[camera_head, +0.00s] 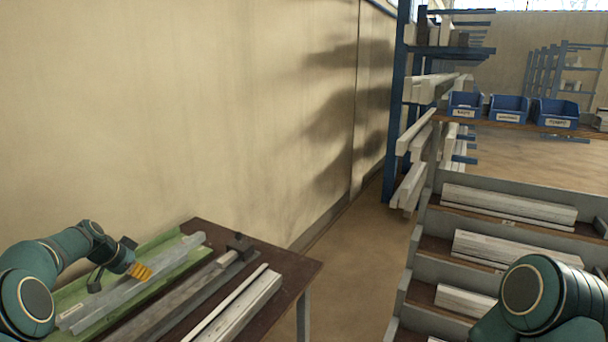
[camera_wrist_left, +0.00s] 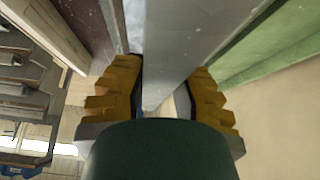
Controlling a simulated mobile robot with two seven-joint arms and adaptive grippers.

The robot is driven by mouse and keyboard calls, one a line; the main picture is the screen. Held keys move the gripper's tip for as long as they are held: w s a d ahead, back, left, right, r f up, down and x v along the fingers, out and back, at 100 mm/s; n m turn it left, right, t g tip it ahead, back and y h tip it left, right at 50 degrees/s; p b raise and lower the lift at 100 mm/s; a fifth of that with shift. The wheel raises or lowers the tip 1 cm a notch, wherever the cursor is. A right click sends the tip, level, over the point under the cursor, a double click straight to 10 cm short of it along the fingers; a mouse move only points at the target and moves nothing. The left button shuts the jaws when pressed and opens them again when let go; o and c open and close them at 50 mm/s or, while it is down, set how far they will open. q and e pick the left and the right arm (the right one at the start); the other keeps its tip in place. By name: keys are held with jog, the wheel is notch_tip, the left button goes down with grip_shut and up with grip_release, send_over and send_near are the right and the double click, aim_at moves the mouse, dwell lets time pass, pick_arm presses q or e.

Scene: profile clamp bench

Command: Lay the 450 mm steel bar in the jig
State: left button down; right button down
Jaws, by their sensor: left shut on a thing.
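My left gripper (camera_head: 138,270) has orange fingers and is over the green tray (camera_head: 168,238) on the table at the lower left. In the left wrist view its fingers (camera_wrist_left: 162,98) are on both sides of a long grey metal bar (camera_wrist_left: 178,45), shut on it. This bar (camera_head: 175,252) runs lengthwise along the tray in the head view; I cannot tell if it is lifted. The jig, a dark long fixture (camera_head: 205,292) with an upright block at its far end, lies to the right of the tray. My right gripper is out of view.
A pale profile (camera_head: 245,312) lies at the table's right side. A stepped rack with pale profiles (camera_head: 508,204) stands at the right, with blue bins (camera_head: 508,108) behind it. A wall is beyond the table. Floor (camera_head: 350,270) is clear between table and rack.

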pick_arm(q)
jog(key=s+d, duration=0.1)
jog(key=d, duration=0.6)
jog(key=s+d+f+n, duration=0.1)
jog(key=d, duration=0.7)
jog(key=s+d+n+y, duration=0.1)
jog(key=d, duration=0.6)
jog(key=shift+s+d+f+t, duration=0.15)
jog(key=shift+d+f+t, duration=0.1)
jog(key=shift+f+t, duration=0.05)
jog(key=s+d+f+n+y, duration=0.1)
jog(key=s+d, duration=0.3)
jog(key=s, duration=0.5)
jog(key=s+d+f+n+y, duration=0.1)
jog(key=s+d+f+n, duration=0.1)
jog(key=s, duration=0.6)
jog(key=shift+s+d+f, duration=0.4)
jog(key=shift+d, duration=0.5)
